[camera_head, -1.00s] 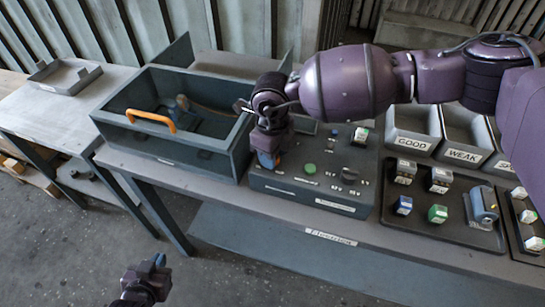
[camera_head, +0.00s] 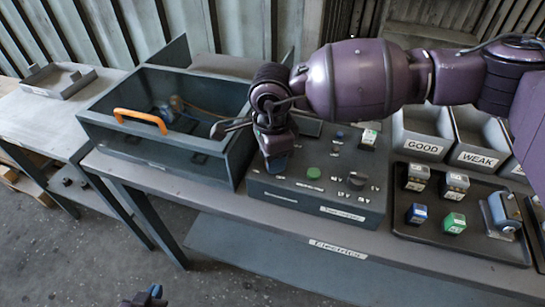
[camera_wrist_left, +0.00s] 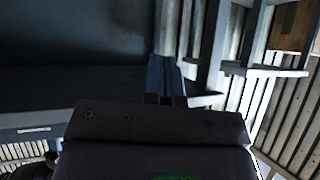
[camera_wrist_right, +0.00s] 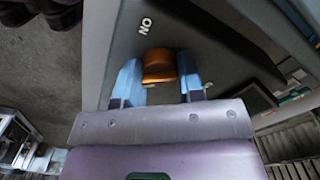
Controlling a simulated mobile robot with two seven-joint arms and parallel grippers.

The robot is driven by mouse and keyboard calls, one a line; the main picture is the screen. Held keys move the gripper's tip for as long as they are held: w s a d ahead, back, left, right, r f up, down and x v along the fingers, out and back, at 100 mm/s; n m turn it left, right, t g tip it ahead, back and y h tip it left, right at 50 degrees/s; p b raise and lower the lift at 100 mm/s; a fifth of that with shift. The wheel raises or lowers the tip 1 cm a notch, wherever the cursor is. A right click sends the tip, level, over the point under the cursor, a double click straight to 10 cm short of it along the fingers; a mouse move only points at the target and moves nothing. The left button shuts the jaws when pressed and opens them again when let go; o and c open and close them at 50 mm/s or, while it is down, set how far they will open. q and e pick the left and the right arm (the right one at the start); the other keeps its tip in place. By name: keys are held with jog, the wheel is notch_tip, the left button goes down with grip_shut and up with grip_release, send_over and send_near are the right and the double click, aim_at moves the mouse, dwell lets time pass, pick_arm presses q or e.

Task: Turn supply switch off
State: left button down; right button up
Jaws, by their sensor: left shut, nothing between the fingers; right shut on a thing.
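The control box (camera_head: 340,204) stands on the bench with a green button (camera_head: 313,173), a dark knob (camera_head: 356,181) and small labels on top. In the right wrist view an orange knob (camera_wrist_right: 159,66) sits on the box panel beside the word ON, between the blue fingers of my right gripper (camera_wrist_right: 160,82). My right gripper (camera_head: 277,163) is shut on this knob at the left end of the box and hides it in the head view. My left gripper (camera_head: 153,292) is at the bottom edge of the head view, in front of the bench. Its fingers (camera_wrist_left: 165,75) are shut and empty.
An open grey box (camera_head: 190,160) with an orange handle (camera_head: 141,119) stands left of the control box. A tray (camera_head: 462,247) with several small blocks is at the right, below bins labelled GOOD (camera_head: 420,146) and WEAK (camera_head: 478,158). The floor in front is clear.

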jog(key=shift+n, duration=0.8)
pick_arm(q)
jog(key=shift+w+d+r+b, duration=0.1)
jog(key=shift+w+b, duration=0.2)
jog(key=shift+w, duration=0.35)
jog(key=shift+s, duration=0.15)
pick_arm(e)
jog(key=shift+r, duration=0.1)
jog(key=o, duration=0.9)
pick_arm(q)
jog(key=shift+s, duration=0.1)
pick_arm(e)
notch_tip(320, 180, up, 11)
jog(key=shift+f, duration=0.15)
